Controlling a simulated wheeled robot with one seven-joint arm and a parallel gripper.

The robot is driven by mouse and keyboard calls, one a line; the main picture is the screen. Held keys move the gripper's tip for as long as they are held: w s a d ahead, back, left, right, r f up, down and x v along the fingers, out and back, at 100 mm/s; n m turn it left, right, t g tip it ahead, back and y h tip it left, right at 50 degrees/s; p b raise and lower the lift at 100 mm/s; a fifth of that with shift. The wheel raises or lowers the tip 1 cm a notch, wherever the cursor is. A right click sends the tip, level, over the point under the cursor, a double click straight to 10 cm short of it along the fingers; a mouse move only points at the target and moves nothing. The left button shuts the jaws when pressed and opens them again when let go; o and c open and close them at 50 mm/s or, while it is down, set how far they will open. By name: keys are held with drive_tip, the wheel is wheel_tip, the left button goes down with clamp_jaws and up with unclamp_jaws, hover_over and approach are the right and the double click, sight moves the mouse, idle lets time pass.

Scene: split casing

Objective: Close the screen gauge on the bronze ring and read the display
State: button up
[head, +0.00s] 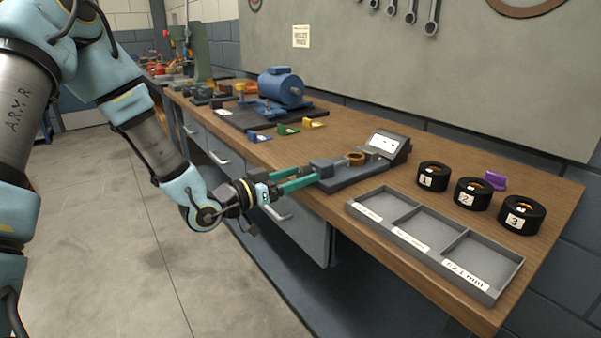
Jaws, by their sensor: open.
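The screen gauge has a dark grey base (350,180) near the front edge of the bench. A small tilted display (385,142) stands at its right end; its screen is lit but too small to read. The bronze ring (356,158) sits on the gauge, between the dark block (322,167) at the left end and the jaw at the display side. I cannot tell whether the block touches the ring. My gripper (314,174) is open, reaching in from the left with its green fingers at the left block. It holds nothing that I can see.
A grey tray (397,237) with three labelled, empty compartments lies at the front right. Black holders numbered 1 (433,176), 2 (473,193) and 3 (521,214) stand behind it, near a purple piece (495,181). Blue, green and yellow pieces and a blue motor (282,88) are farther back.

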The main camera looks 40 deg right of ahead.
drive_tip(key=shift+d, duration=0.35)
drive_tip(key=shift+c, duration=0.4)
clamp_jaws()
